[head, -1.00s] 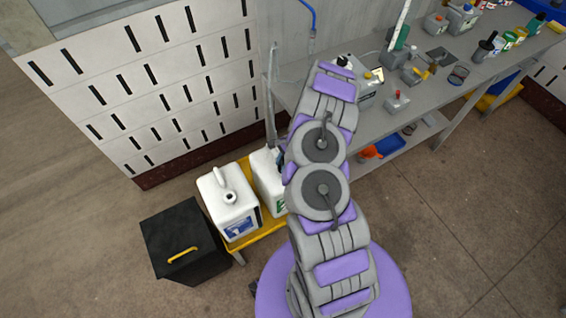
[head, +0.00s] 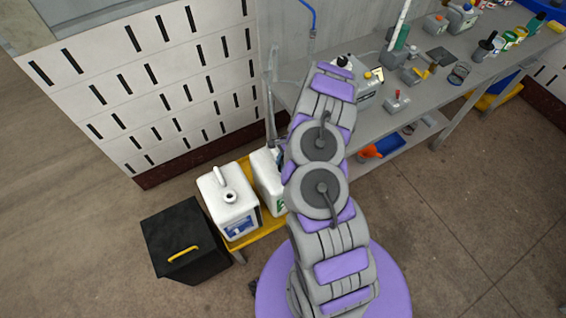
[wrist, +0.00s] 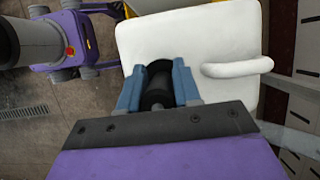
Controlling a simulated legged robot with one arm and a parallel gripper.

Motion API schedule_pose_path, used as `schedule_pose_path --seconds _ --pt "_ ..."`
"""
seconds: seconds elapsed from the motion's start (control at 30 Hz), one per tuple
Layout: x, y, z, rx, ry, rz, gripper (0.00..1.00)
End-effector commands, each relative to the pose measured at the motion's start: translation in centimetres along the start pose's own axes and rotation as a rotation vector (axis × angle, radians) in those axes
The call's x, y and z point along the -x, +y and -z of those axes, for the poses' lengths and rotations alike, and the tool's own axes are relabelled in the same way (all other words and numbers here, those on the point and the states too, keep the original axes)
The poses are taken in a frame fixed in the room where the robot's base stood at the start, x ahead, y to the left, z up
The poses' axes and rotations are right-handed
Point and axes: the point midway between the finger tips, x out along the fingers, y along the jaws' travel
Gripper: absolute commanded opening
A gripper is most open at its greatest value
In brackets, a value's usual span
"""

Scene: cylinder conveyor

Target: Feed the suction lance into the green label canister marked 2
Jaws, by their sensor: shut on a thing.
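A white canister with a sliver of green label (head: 269,181) stands on the yellow stand, partly hidden by my arm in the head view; its number is not readable. Its white top and handle fill much of the wrist view (wrist: 215,40). My gripper (wrist: 158,85) is shut on the black part of the suction lance (wrist: 158,82), over the canister top.
A white canister with a blue label (head: 230,203) stands to the left on the yellow stand (head: 262,237). A black bin (head: 185,240) with a yellow handle is on the floor. A slotted wall (head: 150,90) is behind; a cluttered grey bench (head: 425,95) is to the right.

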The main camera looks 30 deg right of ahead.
Motion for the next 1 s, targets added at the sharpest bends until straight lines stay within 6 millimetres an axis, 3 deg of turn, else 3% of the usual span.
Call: schedule_pose_path --seconds 0.27,0.3,0.6,0.87,1.0 --pt "-0.1 0.0 0.0 0.0 0.0 0.0 0.0" --pt "-0.1 0.0 0.0 0.0 0.0 0.0 0.34" --pt "-0.1 0.0 0.0 0.0 0.0 0.0 0.62" --pt "0.0 0.0 0.1 -0.001 0.0 0.0 0.62" --pt "1.1 0.0 0.0 -0.002 -0.001 0.001 0.62"
